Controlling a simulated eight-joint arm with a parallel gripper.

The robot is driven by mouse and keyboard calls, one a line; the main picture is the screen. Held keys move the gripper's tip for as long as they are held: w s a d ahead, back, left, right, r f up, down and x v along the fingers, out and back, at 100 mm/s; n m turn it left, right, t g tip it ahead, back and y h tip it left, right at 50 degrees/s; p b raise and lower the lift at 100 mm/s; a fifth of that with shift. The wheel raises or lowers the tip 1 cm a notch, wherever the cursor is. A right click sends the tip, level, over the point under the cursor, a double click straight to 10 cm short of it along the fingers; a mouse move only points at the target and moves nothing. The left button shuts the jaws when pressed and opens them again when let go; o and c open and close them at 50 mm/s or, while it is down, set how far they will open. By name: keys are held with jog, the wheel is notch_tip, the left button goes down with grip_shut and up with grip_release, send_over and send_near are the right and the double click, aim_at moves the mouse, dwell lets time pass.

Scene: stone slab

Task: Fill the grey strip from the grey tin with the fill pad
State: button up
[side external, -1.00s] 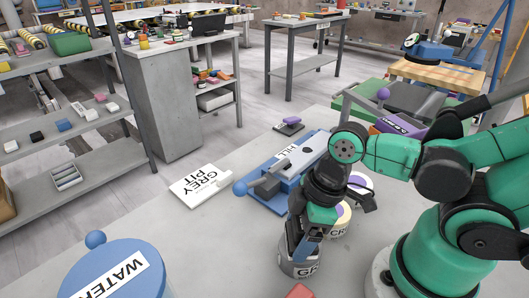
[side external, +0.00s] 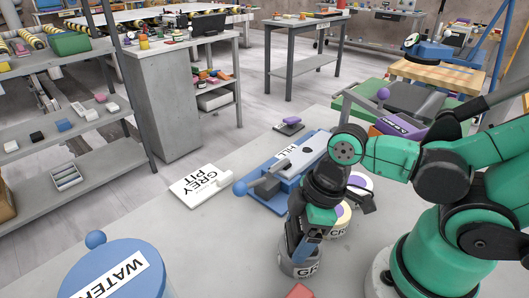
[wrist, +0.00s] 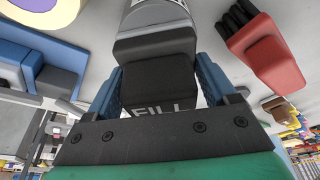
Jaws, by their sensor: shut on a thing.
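My gripper (wrist: 158,92) is shut on the fill pad (wrist: 158,80), a dark block with partly hidden white lettering between the blue fingers. In the side view my gripper (side external: 303,248) points down at the grey tin (side external: 303,270), with its lower end at the tin's mouth. The tin's label is partly legible. The tin also shows in the wrist view (wrist: 158,14), right beyond the pad; I cannot tell how deep the pad sits in it. A white card reading GREY PIT (side external: 201,186) lies on the slab to the left. I cannot make out the grey strip.
A blue clamp-like device (side external: 283,178) stands behind the gripper. A blue WATER container (side external: 115,272) is at front left. The slab between is clear.

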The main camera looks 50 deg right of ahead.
jog(key=shift+r, duration=3.5)
